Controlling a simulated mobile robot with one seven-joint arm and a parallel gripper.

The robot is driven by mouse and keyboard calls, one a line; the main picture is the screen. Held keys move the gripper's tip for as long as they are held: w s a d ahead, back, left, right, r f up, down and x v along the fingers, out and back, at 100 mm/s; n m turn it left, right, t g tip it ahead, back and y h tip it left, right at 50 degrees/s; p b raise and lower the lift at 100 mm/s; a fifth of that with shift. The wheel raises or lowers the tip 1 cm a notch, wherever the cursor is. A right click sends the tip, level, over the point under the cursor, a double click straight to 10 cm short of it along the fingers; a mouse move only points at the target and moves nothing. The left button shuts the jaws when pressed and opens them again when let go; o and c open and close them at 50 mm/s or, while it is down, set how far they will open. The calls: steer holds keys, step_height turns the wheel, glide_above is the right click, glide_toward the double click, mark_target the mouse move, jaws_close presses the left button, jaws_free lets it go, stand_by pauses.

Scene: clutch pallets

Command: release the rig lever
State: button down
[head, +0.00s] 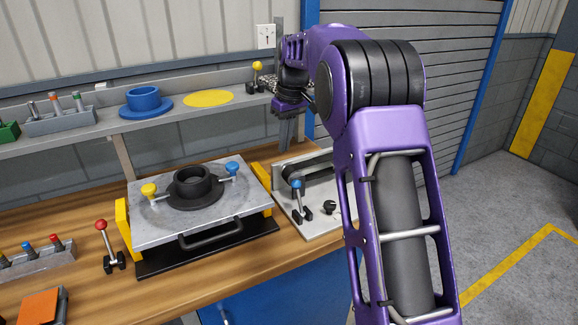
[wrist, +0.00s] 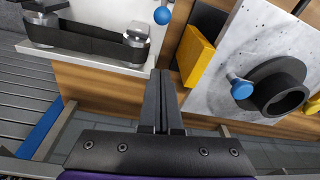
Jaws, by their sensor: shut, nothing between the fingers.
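A lever with a blue ball knob (head: 297,184) stands on a small black base on the light plate of the belt rig (head: 318,221), right of the pallet fixture. The knob also shows at the top of the wrist view (wrist: 162,15), beyond my fingertips and apart from them. My gripper (wrist: 161,75) is shut and empty, its black fingers side by side. My arm hides the rig's right part.
A metal pallet (head: 160,230) with a black flanged hub (head: 192,184) and yellow and blue clamps sits left of the rig. A red-knobbed lever (head: 102,226) stands farther left. The shelf (head: 60,131) holds a blue flanged part (head: 144,101) and a yellow-knobbed lever (head: 257,66).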

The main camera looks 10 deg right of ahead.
mark_target(299, 198)
step_height(299, 198, down, 9)
steer(key=s, duration=0.2)
steer(key=shift+s+d+b, duration=0.15)
steer(key=shift+d+b, duration=0.3)
steer(key=shift+s+b, duration=0.1)
steer(key=shift+b, duration=0.35)
steer(key=shift+s+d+r+t+b, duration=0.15)
steer(key=shift+s+r+t+b, duration=0.1)
steer(key=shift+t+b, duration=0.25)
